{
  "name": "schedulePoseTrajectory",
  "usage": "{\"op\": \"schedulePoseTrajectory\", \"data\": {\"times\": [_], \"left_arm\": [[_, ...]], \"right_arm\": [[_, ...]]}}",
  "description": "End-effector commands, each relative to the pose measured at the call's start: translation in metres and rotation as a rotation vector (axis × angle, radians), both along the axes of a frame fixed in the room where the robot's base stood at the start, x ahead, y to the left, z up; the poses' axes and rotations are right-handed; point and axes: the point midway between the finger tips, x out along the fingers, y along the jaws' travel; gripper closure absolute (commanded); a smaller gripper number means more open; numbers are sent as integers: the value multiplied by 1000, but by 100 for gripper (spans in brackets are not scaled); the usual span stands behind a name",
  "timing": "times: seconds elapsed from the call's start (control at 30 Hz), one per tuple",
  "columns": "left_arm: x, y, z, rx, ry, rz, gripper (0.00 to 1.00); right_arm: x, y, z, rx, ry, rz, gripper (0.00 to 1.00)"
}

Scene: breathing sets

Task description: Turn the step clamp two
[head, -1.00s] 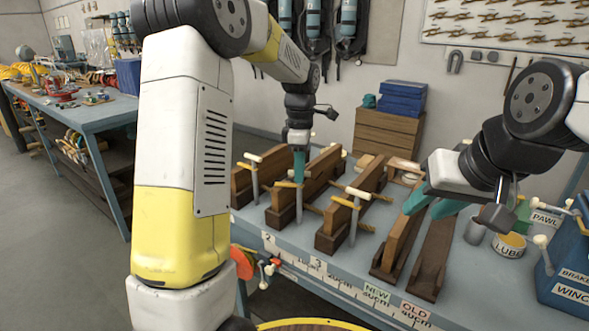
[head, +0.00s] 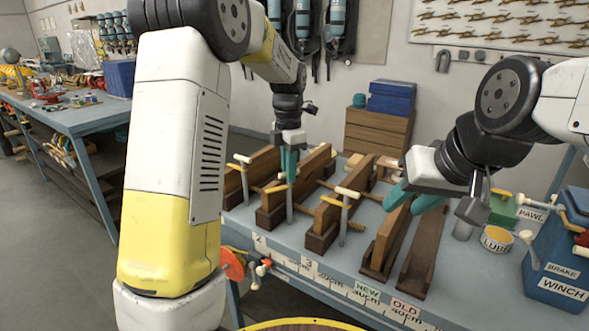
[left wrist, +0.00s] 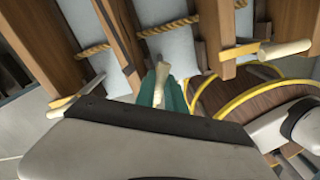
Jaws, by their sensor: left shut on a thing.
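Wooden step clamps, each with a metal post and crossbar handle, stand in a row on the blue-grey bench. The clamp (head: 270,217) above the edge label 2 is under my left gripper (head: 290,179). My left gripper points down over that clamp's post (head: 289,206), its teal fingers shut on the handle. In the left wrist view, a cream handle end (left wrist: 161,74) sticks out at the teal fingertips (left wrist: 163,90); the fingers hide the rest. My right gripper (head: 412,198) has its teal fingers apart, empty, above the NEW and OLD wooden pieces.
A neighbouring clamp (head: 322,235) with a cream-ended handle (head: 347,192) stands close on the right; another (head: 238,180) is on the left. A lube tin (head: 497,240) and blue winch box (head: 556,265) stand at right. Ropes run between the clamps.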

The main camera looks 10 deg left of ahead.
Motion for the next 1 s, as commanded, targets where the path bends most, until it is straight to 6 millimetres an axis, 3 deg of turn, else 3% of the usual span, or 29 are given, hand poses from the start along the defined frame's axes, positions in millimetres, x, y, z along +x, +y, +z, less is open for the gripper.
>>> {"op": "schedulePoseTrajectory", "data": {"times": [0.37,0.4,0.5,0.83,1.0], "left_arm": [[1,-1,1,-2,-5,3,100],[1,-1,1,-2,-5,3,80],[1,-1,1,-1,-3,3,66],[1,0,3,-1,-3,3,66],[1,-1,26,-2,-7,2,66]], "right_arm": [[0,0,0,0,0,0,64],[0,0,0,0,0,0,64],[0,0,0,0,0,0,64],[0,0,0,0,0,0,64],[0,0,0,0,0,0,64]]}}
